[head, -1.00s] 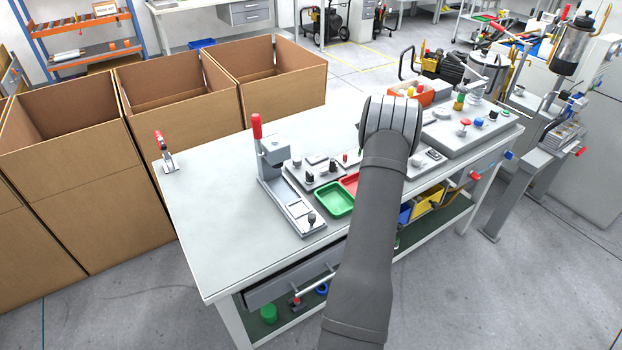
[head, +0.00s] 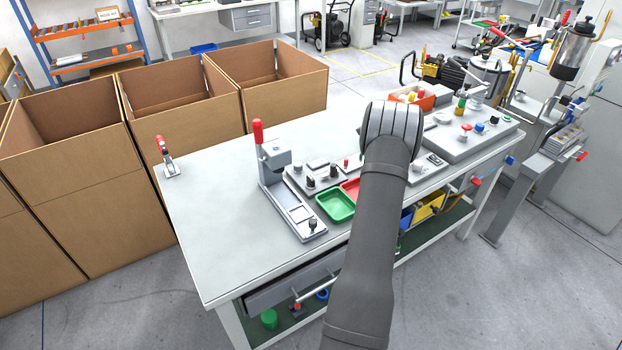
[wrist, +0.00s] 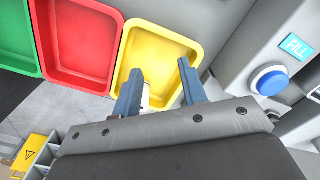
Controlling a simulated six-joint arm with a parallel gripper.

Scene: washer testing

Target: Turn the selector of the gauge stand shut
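I cannot tell for sure which device is the gauge stand, and no selector is clearly recognisable. Small black knobs (head: 310,182) stand on a grey panel on the bench, left of my arm. Another dark knob (head: 312,224) is at the front of the fixture with the red lever. In the wrist view my gripper (wrist: 158,84) has its two fingers apart over the yellow tray (wrist: 125,72), with nothing seen held between them. In the head view my own arm hides the gripper's fingers and part of the bench.
The red tray (wrist: 80,45) and green tray (wrist: 15,40) lie beside the yellow one. A blue button (wrist: 270,80) by a FILL label is at the wrist view's right. The red-lever fixture (head: 275,160) stands upright on the bench (head: 215,225), whose left part is mostly clear.

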